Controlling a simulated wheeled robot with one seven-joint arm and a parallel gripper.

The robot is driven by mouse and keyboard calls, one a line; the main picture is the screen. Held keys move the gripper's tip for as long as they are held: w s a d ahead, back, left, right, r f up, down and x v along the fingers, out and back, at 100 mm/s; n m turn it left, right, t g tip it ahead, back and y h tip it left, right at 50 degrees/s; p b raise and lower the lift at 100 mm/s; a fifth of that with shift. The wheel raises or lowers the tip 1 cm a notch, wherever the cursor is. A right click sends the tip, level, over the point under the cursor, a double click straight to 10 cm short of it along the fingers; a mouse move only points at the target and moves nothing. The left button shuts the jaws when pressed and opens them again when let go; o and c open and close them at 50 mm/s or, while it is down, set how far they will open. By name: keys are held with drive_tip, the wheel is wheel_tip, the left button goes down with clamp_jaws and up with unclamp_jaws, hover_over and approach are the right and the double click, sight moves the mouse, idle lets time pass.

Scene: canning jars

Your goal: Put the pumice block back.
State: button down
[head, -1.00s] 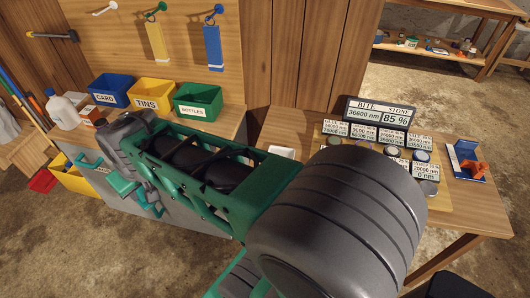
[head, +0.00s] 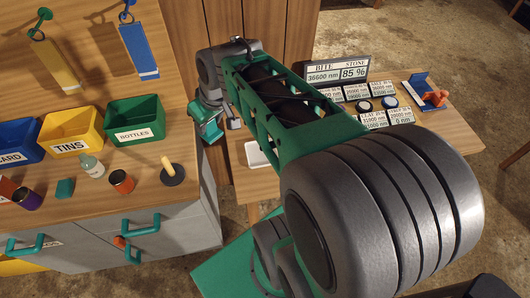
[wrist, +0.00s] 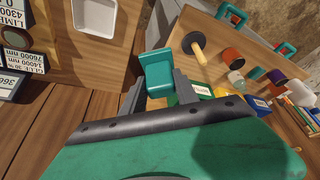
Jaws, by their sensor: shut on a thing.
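My gripper (wrist: 160,92) is shut on a teal, stepped block (wrist: 157,72), seen between its two grey fingers in the wrist view. No label or texture shows that would tell me whether it is the pumice block. In the head view a teal part at my gripper's end (head: 207,122) shows beyond my arm, near the gap between the counter (head: 190,200) and the right table (head: 440,110); the fingers cannot be made out there. A small white tray (head: 262,153) on the right table looks empty; it also shows in the wrist view (wrist: 94,14).
The counter holds a yellow bin (head: 72,130), a green bin (head: 133,120), a blue bin (head: 18,140), a bottle (head: 92,165), an orange cup (head: 121,181) and a yellow-handled tool (head: 171,171). Label cards and a display (head: 337,72) crowd the right table. My arm hides part of it.

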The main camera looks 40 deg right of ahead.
drive_tip(key=s+d+f+n+g+y+b, duration=0.1)
drive_tip(key=s+d+f+n+b, duration=0.25)
drive_tip(key=s+d, duration=0.55)
drive_tip(key=s+d+f+n+y+b, duration=0.1)
drive_tip(key=s+d+f+n+b, duration=0.4)
drive_tip(key=d, duration=0.7)
drive_tip(key=shift+m, duration=0.85)
drive_tip(key=w+a+f+p, duration=0.1)
drive_tip(key=w+a+f, duration=0.1)
drive_tip(key=w+f, duration=0.1)
drive_tip(key=w+a+f, duration=0.1)
drive_tip(key=w+f, duration=0.2)
drive_tip(key=w, duration=0.1)
drive_tip(key=w+a+f+p, duration=0.1)
drive_tip(key=w+a+f, duration=0.1)
drive_tip(key=w+f, duration=0.2)
drive_tip(key=shift+w+a+p, duration=0.15)
drive_tip(key=shift+a+p, duration=0.15)
drive_tip(key=shift+f+b, duration=0.3)
drive_tip(key=shift+f, duration=0.3)
drive_tip(key=c, duration=0.9)
unclamp_jaws()
drive_tip(key=shift+r, duration=0.1)
